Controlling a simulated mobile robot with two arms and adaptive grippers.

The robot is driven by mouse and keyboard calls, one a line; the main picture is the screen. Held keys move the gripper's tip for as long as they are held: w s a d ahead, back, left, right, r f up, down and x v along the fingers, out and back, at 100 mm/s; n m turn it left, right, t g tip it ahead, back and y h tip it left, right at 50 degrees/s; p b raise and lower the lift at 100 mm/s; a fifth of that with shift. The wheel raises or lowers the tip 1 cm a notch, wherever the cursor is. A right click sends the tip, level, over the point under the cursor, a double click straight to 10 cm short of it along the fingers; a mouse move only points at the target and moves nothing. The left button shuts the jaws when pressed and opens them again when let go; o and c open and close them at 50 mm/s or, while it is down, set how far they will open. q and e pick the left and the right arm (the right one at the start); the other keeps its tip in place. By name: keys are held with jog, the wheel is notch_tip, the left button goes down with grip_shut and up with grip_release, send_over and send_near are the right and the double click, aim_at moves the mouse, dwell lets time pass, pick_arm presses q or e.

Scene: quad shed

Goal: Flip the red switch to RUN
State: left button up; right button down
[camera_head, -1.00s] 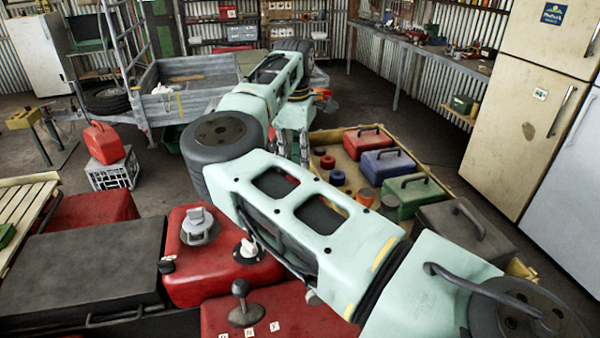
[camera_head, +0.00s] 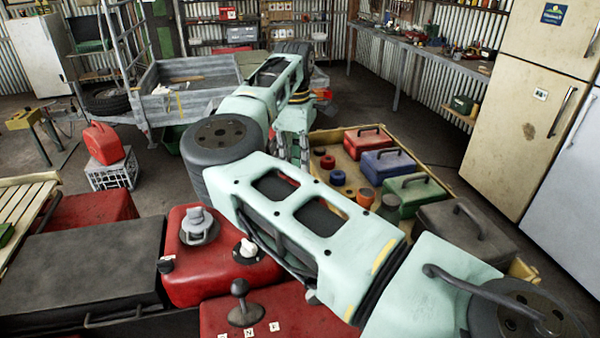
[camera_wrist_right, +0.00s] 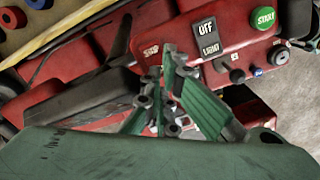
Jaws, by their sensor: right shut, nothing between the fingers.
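My right gripper (camera_wrist_right: 168,75) is shut and empty in the right wrist view, its green fingers pointing up towards a red control panel (camera_wrist_right: 185,30). A red piece with white lettering (camera_wrist_right: 150,49), possibly the red switch, shows just left of the fingertips. The lettering is too blurred to read, and I cannot tell whether the fingers touch it. Right of the fingertips are a black OFF switch (camera_wrist_right: 206,29), a LIGHT label (camera_wrist_right: 211,50) and a green START button (camera_wrist_right: 264,17). In the head view my right arm covers this panel. My left gripper does not show.
In the head view, a red body with a grey cap (camera_head: 199,225), a white knob (camera_head: 247,249) and a gear lever (camera_head: 241,302) stands close in front. A tray (camera_head: 335,134) with coloured cases lies beyond my arm. Grey floor is free before the cream fridge (camera_head: 520,110).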

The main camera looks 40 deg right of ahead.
jog(key=shift+f+b, duration=0.5)
jog(key=shift+f, duration=0.25)
jog(key=shift+s+r, duration=0.1)
jog(key=shift+r+p, duration=0.6)
jog(key=shift+r, duration=0.25)
jog(key=shift+r+p, duration=1.5)
jog(key=shift+r, duration=1.15)
jog(key=shift+f, duration=0.1)
